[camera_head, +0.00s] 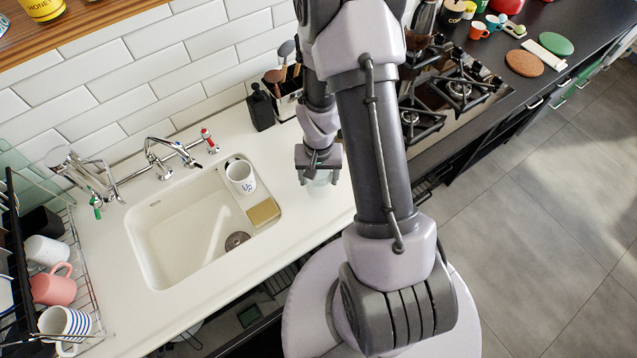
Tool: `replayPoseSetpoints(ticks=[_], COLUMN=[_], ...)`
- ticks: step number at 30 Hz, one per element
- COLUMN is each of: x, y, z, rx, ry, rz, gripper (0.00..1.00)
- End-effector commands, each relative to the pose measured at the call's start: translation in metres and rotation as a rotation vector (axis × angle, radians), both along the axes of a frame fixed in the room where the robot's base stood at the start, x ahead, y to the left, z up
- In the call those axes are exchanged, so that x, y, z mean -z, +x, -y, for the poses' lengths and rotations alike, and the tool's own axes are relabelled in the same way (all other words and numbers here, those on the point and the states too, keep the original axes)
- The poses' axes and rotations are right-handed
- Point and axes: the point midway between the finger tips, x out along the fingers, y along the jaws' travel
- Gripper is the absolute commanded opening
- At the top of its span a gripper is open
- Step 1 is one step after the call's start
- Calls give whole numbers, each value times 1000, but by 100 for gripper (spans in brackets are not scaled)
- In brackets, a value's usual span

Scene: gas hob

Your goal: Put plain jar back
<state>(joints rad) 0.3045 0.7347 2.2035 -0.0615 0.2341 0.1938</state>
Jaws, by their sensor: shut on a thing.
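My gripper (318,166) points down over the white counter, right of the sink. It is shut on a pale, see-through jar (321,180), the plain jar as far as I can tell. Only a small part of the jar shows below the fingers, and the gripper hides its top. I cannot tell whether its base touches the counter.
A wooden shelf (85,25) at the upper left bears a yellow honey jar (42,9). The sink (190,235) has a white mug (241,177) and a sponge (263,212) at its right. A utensil holder (286,103) stands behind my gripper. The gas hob (462,90) is at the right.

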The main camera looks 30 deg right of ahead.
Motion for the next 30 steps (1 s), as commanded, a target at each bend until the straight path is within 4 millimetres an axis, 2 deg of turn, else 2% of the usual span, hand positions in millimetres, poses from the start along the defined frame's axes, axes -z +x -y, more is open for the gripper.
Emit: replayPoseSetpoints(ticks=[1, 4, 14, 15, 17, 26, 29, 30], x=[12, 30, 33, 32, 31, 30, 19, 9], y=[-1, -1, -1, -1, -1, -1, 0, 0], z=[0, -1, -1, -1, -1, -1, -1, -1], rx=[0, 0, 0, 0, 0, 0, 0, 0], ry=[1, 1, 0, 1, 1, 1, -1, -1], rz=[-3, -3, 0, -1, -1, -1, 1, 3], gripper=[0, 0, 0, 75, 87, 89, 89, 89])
